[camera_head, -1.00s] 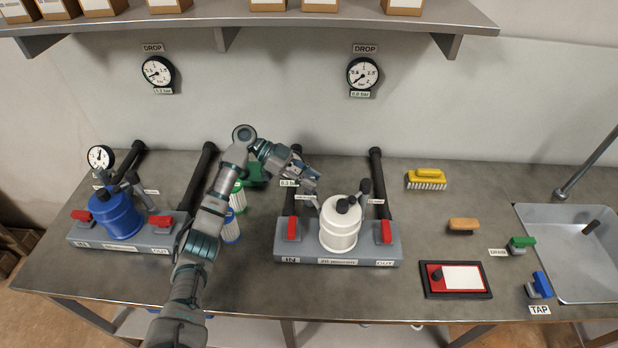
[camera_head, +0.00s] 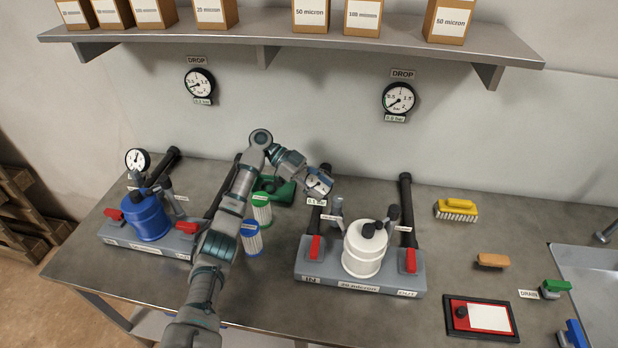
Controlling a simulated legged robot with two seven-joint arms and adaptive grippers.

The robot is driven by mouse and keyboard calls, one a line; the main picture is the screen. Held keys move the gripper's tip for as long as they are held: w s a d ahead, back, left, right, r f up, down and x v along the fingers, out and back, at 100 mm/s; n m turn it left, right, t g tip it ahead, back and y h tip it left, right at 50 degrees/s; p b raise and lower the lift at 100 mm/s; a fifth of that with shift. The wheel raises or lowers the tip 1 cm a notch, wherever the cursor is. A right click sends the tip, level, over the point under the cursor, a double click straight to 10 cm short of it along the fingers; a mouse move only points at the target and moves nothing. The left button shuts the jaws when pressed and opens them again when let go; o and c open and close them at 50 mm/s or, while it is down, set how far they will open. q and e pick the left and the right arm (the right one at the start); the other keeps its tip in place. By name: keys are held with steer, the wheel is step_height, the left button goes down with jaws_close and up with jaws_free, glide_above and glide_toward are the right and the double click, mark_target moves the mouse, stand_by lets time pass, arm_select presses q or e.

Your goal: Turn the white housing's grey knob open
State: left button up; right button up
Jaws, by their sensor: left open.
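I cannot tell either one's setting. My left gripper (camera_head: 321,186) is open and empty, behind and left of the housing, near the left black pipe. It looks apart from the left grey knob. My right gripper is not in view.
Red handles (camera_head: 314,247) and (camera_head: 410,260) flank the white housing. A blue housing (camera_head: 148,218) stands at left. Green (camera_head: 262,209) and blue (camera_head: 251,238) cartridges stand beside my left arm. A shelf (camera_head: 290,42) with boxes overhangs. A yellow brush (camera_head: 456,210) lies at right.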

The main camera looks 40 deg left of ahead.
arm_select(q)
steer(key=v, duration=0.6)
steer(key=shift+f, duration=0.15)
